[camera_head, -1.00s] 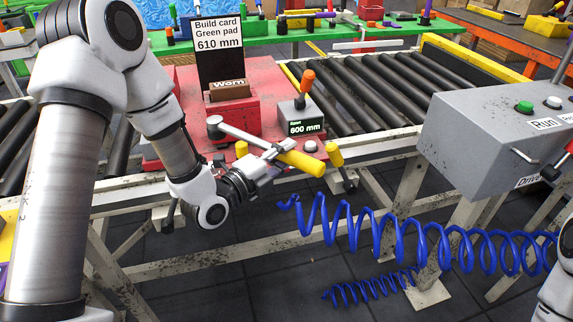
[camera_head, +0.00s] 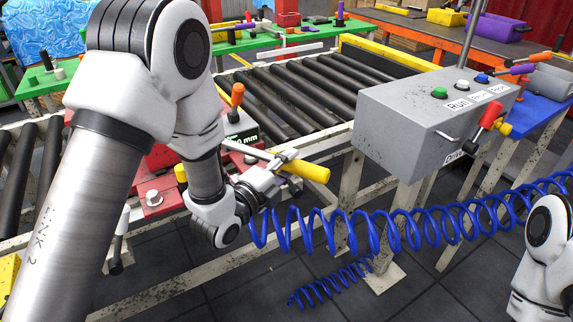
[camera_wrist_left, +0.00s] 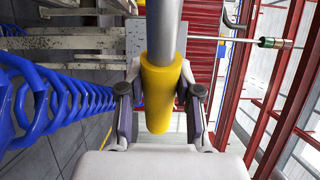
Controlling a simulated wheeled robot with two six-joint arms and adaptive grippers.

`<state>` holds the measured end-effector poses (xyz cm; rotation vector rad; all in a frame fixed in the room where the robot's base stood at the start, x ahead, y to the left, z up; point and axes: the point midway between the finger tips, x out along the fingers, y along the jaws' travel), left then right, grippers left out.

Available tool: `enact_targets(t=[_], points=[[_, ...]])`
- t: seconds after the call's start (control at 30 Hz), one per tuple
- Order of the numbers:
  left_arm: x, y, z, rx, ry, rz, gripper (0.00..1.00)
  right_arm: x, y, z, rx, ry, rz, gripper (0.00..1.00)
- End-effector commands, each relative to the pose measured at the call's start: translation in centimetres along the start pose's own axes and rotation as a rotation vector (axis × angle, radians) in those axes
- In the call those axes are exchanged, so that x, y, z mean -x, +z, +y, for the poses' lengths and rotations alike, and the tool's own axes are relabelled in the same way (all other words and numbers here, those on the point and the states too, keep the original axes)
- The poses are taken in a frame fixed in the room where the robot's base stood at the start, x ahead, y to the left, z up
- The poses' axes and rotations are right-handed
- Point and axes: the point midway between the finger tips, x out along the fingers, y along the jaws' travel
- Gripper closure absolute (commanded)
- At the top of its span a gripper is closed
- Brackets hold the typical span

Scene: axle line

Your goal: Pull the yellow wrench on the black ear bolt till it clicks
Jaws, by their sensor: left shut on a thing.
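The wrench shows its yellow handle (camera_head: 313,172) and part of its grey shaft. The far end of the shaft is hidden behind my left arm. My left gripper (camera_head: 287,163) is shut on the wrench near the handle. In the left wrist view, the yellow handle (camera_wrist_left: 160,95) lies between both fingers of my left gripper (camera_wrist_left: 158,108), and the grey shaft runs away from it. I cannot make out the black ear bolt, nor whether the wrench is on it. My right gripper is not in view; part of my right arm shows at the lower right.
A red fixture (camera_head: 153,198) is partly behind my left arm. A grey box with an orange-handled lever (camera_head: 237,95) stands behind the wrench. A grey control box (camera_head: 430,115) is to the right. A blue coiled hose (camera_head: 400,228) hangs in front, below the wrench.

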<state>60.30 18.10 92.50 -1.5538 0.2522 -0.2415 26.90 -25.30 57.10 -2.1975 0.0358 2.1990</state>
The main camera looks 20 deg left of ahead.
Motion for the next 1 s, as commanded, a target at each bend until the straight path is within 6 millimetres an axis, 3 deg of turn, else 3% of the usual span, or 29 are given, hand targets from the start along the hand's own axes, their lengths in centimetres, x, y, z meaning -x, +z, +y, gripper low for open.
enact_targets(t=[0.67, 1.0], points=[[-0.1, 0.0, 6.0, -0.002, -0.003, 0.000, 1.00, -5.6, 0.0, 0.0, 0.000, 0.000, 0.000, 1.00], [0.0, -0.1, 5.4, -0.003, -0.004, 0.000, 1.00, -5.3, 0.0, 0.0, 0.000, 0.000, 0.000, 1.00]])
